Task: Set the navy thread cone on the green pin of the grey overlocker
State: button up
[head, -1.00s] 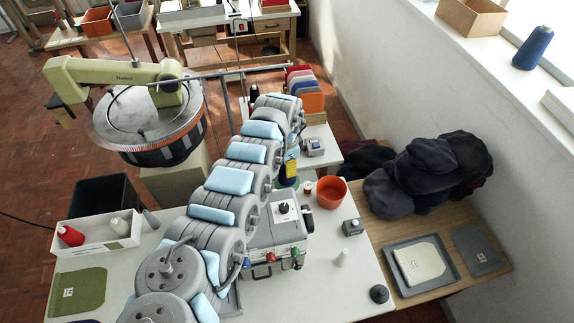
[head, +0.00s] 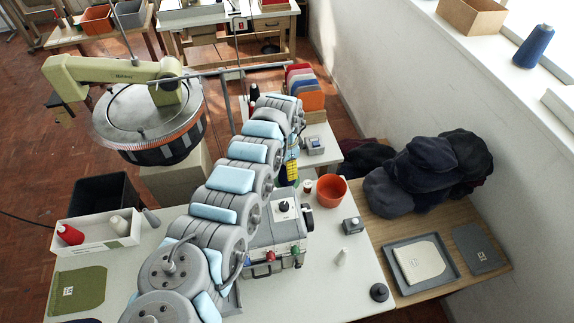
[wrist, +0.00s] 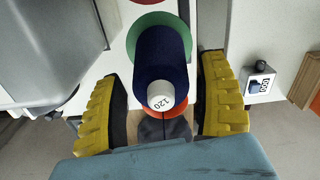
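The navy thread cone (wrist: 162,55) stands over the green disc (wrist: 147,22) in the wrist view, its white top marked 120 facing me. The disc shows around its far end; the pin and the contact at the base are hidden. My gripper (wrist: 160,85) has its yellow fingers on either side of the cone, with narrow gaps showing on both sides, so it looks open around it. In the head view my gripper (head: 292,160) is partly behind my arm. The grey overlocker (head: 275,235) stands on the white table, partly hidden by my arm.
A tray (head: 412,285) and dark fabric (head: 430,175) lie on the wooden table. Another blue cone (head: 533,47) stands on the windowsill.

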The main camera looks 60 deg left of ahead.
jog(key=shift+r, duration=0.1)
notch_tip(320, 180, up, 12)
jog(key=shift+s+f, duration=0.1)
dwell(0.7)
dwell(0.5)
